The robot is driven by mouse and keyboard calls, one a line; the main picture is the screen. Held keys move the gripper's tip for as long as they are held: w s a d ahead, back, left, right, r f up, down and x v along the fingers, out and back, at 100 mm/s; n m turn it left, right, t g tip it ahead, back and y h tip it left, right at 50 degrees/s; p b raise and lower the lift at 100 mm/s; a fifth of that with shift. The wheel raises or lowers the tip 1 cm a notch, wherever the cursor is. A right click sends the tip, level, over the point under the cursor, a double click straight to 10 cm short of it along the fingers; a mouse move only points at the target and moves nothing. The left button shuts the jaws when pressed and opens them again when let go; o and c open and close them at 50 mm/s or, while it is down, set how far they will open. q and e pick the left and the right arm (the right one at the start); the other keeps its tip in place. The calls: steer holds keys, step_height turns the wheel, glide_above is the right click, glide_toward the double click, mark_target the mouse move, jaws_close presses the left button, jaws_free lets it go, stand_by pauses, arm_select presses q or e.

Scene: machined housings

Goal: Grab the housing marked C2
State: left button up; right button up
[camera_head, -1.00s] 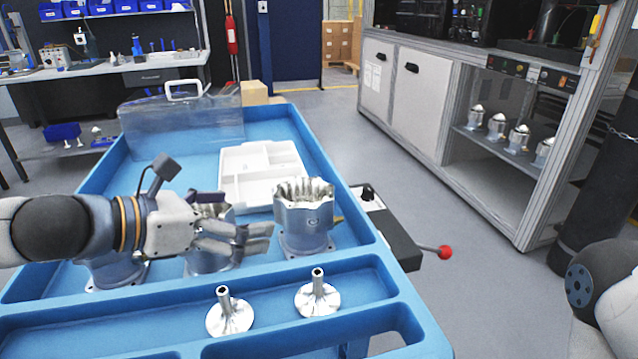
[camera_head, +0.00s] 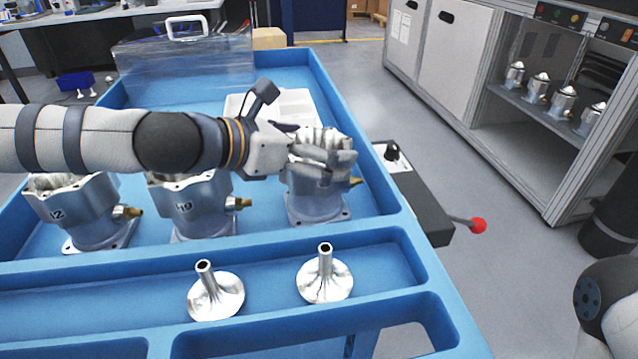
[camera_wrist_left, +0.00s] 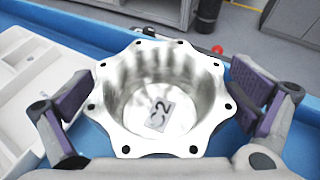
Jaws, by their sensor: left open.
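The housing marked C2 (camera_head: 315,203) stands upright at the right end of the row in the blue tray in the head view. It is a silver metal cup with a scalloped rim, and its C2 label shows inside it in the left wrist view (camera_wrist_left: 185,75). My left gripper (camera_head: 326,165) is at its upper part, hiding some of the rim. In the left wrist view the gripper (camera_wrist_left: 165,100) is open, with one finger pad on each side of the housing and visible gaps between pads and rim. My right gripper is out of view.
Two similar housings stand to the left, a middle one (camera_head: 192,205) and a left one (camera_head: 80,212). Two silver flanged stems (camera_head: 216,292) (camera_head: 325,277) stand in the front channel. A white divided tray (camera_wrist_left: 25,75) lies behind. A black box with a red-knobbed lever (camera_head: 478,226) is to the right.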

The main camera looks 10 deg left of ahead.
arm_select(q)
steer(key=shift+r, duration=0.15)
steer(key=shift+c, duration=0.6)
steer(key=c, duration=1.3)
steer(key=shift+r, duration=0.1)
steer(key=shift+c, duration=0.8)
